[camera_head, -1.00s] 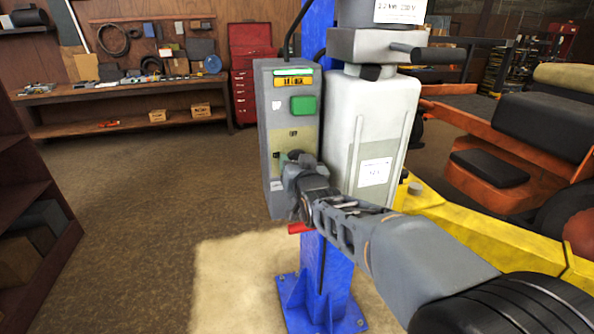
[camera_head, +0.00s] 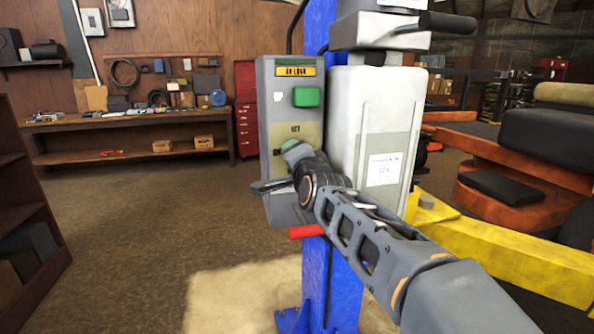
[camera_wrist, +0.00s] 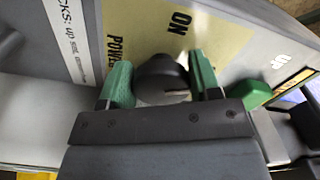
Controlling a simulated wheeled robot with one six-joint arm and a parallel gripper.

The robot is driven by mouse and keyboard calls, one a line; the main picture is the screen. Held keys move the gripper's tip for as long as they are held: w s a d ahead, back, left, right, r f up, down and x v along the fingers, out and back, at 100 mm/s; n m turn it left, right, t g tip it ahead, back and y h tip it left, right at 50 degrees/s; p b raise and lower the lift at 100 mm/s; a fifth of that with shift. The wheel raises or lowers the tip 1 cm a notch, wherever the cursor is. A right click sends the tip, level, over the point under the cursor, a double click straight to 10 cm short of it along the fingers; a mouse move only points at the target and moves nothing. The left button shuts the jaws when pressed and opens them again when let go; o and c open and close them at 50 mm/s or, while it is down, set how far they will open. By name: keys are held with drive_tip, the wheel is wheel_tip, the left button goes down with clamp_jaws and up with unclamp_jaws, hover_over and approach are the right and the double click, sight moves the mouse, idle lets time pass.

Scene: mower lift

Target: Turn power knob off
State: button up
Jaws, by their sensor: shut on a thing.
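The power knob (camera_wrist: 162,78) is a dark round knob on the pale yellow panel, beside the printed words ON and POWER in the wrist view. A light line shows on its near side, lying roughly level in that view. My gripper (camera_wrist: 160,84) has its green fingers on either side of the knob and is shut on it. In the head view my gripper (camera_head: 289,150) is at the lower part of the grey control box (camera_head: 270,100), and the knob is hidden behind it.
A green button (camera_head: 306,97) sits higher on the box; it also shows beside my gripper in the wrist view (camera_wrist: 255,95). A white tank (camera_head: 375,110) stands close to the right. A red handle (camera_head: 306,231) sticks out below. A blue post (camera_head: 330,275) carries these. Open floor lies left.

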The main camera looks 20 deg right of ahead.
drive_tip(key=m, duration=0.5)
drive_tip(key=shift+r+b, duration=0.15)
drive_tip(key=shift+b, duration=0.25)
idle(0.3)
drive_tip(key=o, duration=0.9)
drive_tip(key=shift+c, duration=0.2)
